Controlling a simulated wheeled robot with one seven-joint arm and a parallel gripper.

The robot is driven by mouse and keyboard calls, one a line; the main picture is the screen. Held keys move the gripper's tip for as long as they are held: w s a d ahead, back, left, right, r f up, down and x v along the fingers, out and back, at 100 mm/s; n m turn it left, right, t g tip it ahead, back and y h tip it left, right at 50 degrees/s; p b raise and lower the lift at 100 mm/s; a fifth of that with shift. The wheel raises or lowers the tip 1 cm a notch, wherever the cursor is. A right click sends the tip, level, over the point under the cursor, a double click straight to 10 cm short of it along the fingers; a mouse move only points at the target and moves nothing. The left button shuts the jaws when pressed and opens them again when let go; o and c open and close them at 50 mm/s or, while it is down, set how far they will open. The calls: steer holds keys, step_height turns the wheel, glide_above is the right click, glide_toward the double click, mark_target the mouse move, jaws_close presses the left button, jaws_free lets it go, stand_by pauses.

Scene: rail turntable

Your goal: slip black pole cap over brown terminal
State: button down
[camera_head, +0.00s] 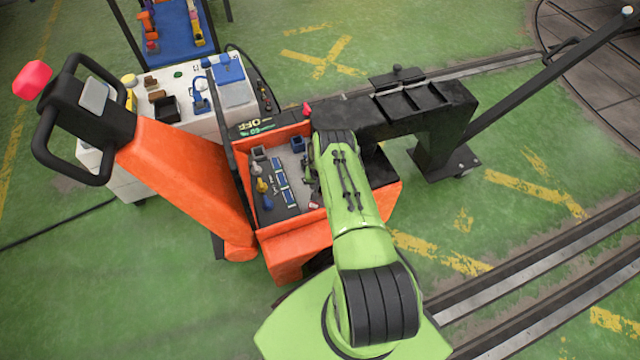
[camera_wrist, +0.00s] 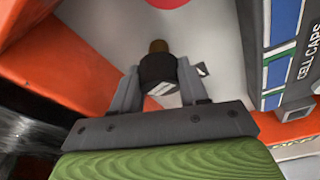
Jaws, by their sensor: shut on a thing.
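In the wrist view, my gripper (camera_wrist: 157,80) is shut on the black pole cap (camera_wrist: 157,68), which sits between the two grey fingers. The brown terminal (camera_wrist: 158,46) shows as a short round stub just beyond the cap, in line with it. I cannot tell whether cap and terminal touch or overlap.
A panel marked CELL CAPS (camera_wrist: 306,62) stands close on the right in the wrist view. An orange wall (camera_wrist: 70,60) is close on the left. In the head view, a black arched frame (camera_head: 410,112) stands right of the compartment, and a white cart (camera_head: 185,105) behind it.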

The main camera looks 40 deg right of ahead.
steer(key=c, duration=0.9)
jaws_free()
steer(key=shift+s+a+f, duration=0.25)
steer(key=shift+s+a, duration=0.1)
steer(key=shift+a, duration=0.05)
steer(key=o, duration=0.4)
steer(key=shift+w+d+r, duration=0.15)
step_height(320, 180, up, 15)
steer(key=s+a+p, duration=0.1)
steer(key=s+p, duration=0.1)
steer(key=p, duration=0.4)
steer(key=shift+s+a+r+p, duration=0.15)
steer(key=shift+a+r+p, duration=0.05)
steer(key=shift+a+p, duration=0.15)
